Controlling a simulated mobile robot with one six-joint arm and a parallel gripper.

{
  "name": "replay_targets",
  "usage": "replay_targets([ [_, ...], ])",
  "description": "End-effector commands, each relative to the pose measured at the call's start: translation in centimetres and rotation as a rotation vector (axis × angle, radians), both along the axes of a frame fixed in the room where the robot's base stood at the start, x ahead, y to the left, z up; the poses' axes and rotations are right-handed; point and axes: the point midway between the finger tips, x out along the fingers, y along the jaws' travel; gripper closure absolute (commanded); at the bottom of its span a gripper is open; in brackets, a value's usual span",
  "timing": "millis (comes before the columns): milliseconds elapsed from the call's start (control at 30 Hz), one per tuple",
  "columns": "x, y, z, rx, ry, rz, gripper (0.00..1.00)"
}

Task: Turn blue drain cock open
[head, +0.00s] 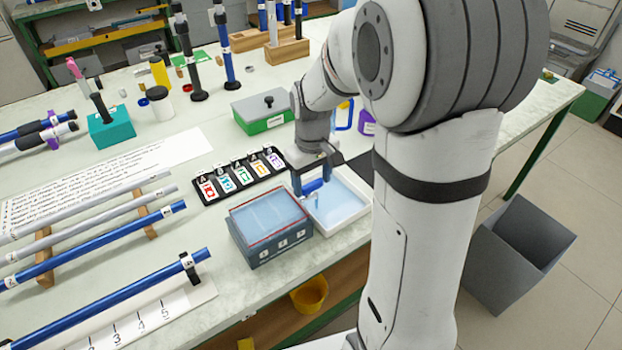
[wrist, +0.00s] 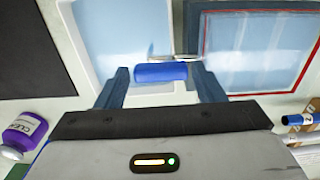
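The blue drain cock (wrist: 161,72) shows in the wrist view as a short blue handle lying crosswise, with a thin metal stem beside it. In the head view the cock (head: 313,187) is at the right side of the tank (head: 272,252), above the white tray (head: 352,223). My gripper (wrist: 160,76) is open, with one finger off each end of the handle and a narrow gap at both sides. In the head view my gripper (head: 312,178) points down at the cock, and part of the cock is hidden by its fingers.
The tank holds pale blue liquid with a red line around its rim. A card rack (head: 238,176) and a green-grey box (head: 264,110) stand behind. A yellow bucket (head: 310,295) is below the table edge.

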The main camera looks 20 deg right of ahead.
Motion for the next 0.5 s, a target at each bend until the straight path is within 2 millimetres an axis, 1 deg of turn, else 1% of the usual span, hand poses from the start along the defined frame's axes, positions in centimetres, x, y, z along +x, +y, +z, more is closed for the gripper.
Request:
replay_targets([
  [33,-0.03,0.08,0.00,0.002,0.001,0.000,0.29],
  [100,-0.03,0.09,-0.01,0.002,0.001,-0.001,0.25],
  [500,-0.08,0.21,0.06,0.004,0.003,-0.001,0.25],
])
